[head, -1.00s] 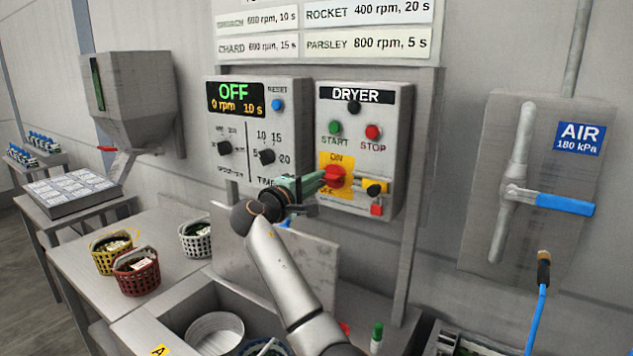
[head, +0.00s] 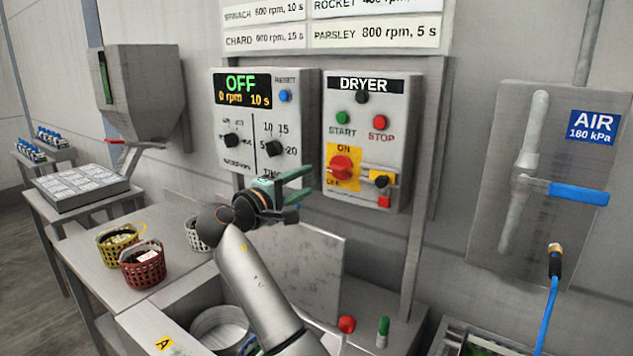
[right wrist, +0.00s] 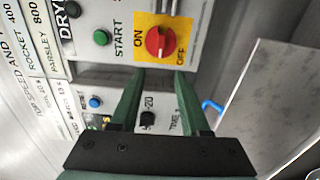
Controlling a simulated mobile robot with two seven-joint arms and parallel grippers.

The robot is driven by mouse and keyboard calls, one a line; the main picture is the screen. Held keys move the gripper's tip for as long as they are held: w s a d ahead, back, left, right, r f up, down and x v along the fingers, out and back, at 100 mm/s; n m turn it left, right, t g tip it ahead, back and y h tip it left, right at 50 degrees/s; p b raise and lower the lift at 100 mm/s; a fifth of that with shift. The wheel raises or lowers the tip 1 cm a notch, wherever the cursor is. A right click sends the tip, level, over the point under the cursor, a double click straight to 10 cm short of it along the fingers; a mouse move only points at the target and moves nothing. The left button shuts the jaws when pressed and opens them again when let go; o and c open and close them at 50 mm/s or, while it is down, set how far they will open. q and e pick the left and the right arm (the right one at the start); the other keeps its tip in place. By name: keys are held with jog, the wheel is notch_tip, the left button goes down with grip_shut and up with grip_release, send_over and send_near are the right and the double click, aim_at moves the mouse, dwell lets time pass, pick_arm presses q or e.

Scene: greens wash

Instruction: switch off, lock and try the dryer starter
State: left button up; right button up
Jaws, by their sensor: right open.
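The dryer starter (head: 366,125) is a grey wall box with a green START button (head: 342,131), a red STOP button (head: 381,123) and a red rotary switch (head: 341,167) on a yellow ON/OFF plate. I cannot tell its setting. Right of it is a yellow piece with a black knob (head: 381,181), and a small red block (head: 384,202) below. My right gripper (head: 303,184) is open and empty, left of the switch and apart from it. In the right wrist view the switch (right wrist: 160,42) lies just beyond the spread fingertips (right wrist: 158,74). My left gripper is not in view.
The speed panel (head: 262,125) reads OFF, 0 rpm, 10 s. An air valve with a blue handle (head: 565,193) is on the right wall. Baskets (head: 142,268) stand on the left table. A red-topped item (head: 347,324) and a green one (head: 383,328) are below the starter.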

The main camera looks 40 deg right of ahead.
jog(key=shift+b+v, duration=0.3)
jog(key=shift+v, duration=2)
